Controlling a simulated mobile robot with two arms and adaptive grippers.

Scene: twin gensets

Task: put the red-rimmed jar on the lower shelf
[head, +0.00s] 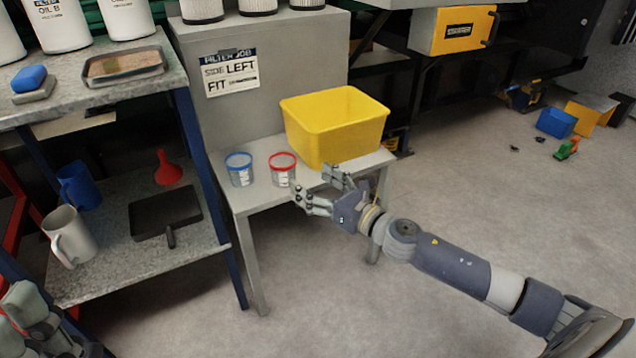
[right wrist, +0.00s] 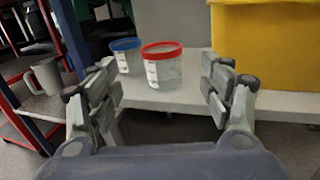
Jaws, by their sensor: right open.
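The red-rimmed jar (head: 283,170) is clear and stands upright on a small light table, beside a blue-rimmed jar (head: 240,169) on its left. In the right wrist view the red-rimmed jar (right wrist: 162,66) shows ahead, between the open fingers and apart from them. My right gripper (head: 318,187) is open and empty, at the table's front edge close to the red-rimmed jar. The lower shelf (head: 130,266) is at the left, under a worktop. My left gripper (head: 32,312) shows partly at the lower left corner; its jaws are unclear.
A yellow bin (head: 335,125) stands on the table (head: 262,198) right of the jars. The shelf holds a blue jug (head: 78,187), a grey jug (head: 68,237), a red funnel (head: 168,168) and a dark pan (head: 166,213). A blue post (head: 214,200) stands between shelf and table.

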